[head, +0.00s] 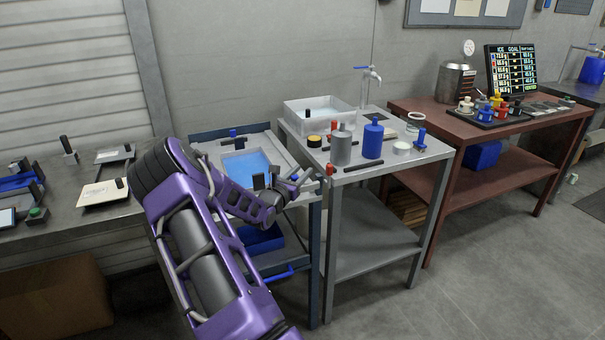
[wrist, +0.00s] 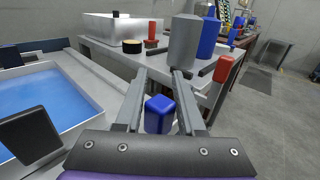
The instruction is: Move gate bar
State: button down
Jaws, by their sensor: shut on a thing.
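My gripper (head: 294,182) is over the right side of the blue-framed water tray (head: 202,148). In the wrist view its two grey fingers (wrist: 159,72) stand either side of a blue block (wrist: 160,114), and the jaws are shut on it. I cannot tell which piece is the gate bar; the block may be its handle, and anything below it is hidden by the gripper. A black upright handle (wrist: 32,134) stands left of the fingers, at the edge of the blue water (wrist: 35,98).
A grey table (head: 375,172) stands close on the right, with a grey cylinder (head: 341,148), a blue bottle (head: 373,140), a red-topped piece (wrist: 223,68) and a white basin (head: 318,116). A dark bench (head: 75,226) is on the left. Open floor (head: 480,285) lies front right.

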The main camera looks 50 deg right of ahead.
jog(key=c, duration=0.8)
grip_release()
jog(key=w+a+t, duration=0.1)
jog(key=w+a, duration=0.1)
jog(key=w, duration=0.1)
jog(key=shift+a+n, duration=0.2)
jog(key=shift+n, duration=0.1)
jog(key=shift+o, duration=0.6)
jog(key=shift+w+a+r, duration=0.1)
jog(key=shift+a, duration=0.2)
jog(key=shift+s+a, duration=0.2)
jog(key=shift+a, duration=0.1)
jog(key=s+p+v, duration=0.1)
jog(key=v, duration=1.5)
jog(key=shift+r, duration=0.2)
